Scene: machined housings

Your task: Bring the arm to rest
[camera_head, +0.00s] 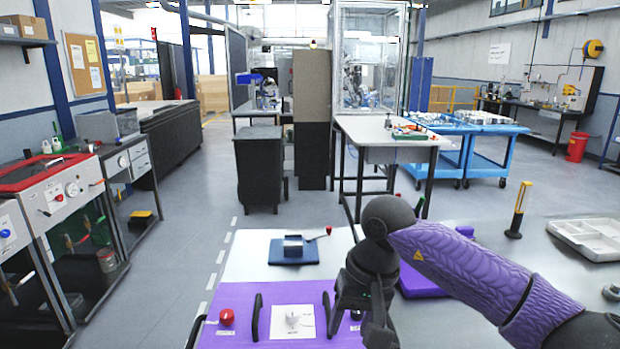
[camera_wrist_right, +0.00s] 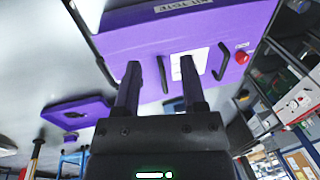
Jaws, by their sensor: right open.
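My right arm (camera_head: 470,262), with a purple sleeve, comes in from the lower right. Its dark right gripper (camera_head: 357,322) points down beside the right edge of a purple panel (camera_head: 270,330). In the right wrist view the right gripper (camera_wrist_right: 158,68) has its two fingers apart, with nothing held between them. The purple panel (camera_wrist_right: 215,25) lies beyond the fingertips in that view. My left gripper is not in view.
The panel carries a red knob (camera_head: 227,317), black handles and a white plate (camera_head: 292,322). A blue base (camera_head: 275,258) with a grey block is behind it. A yellow-black upright tool (camera_head: 519,208) and white tray (camera_head: 590,240) stand right.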

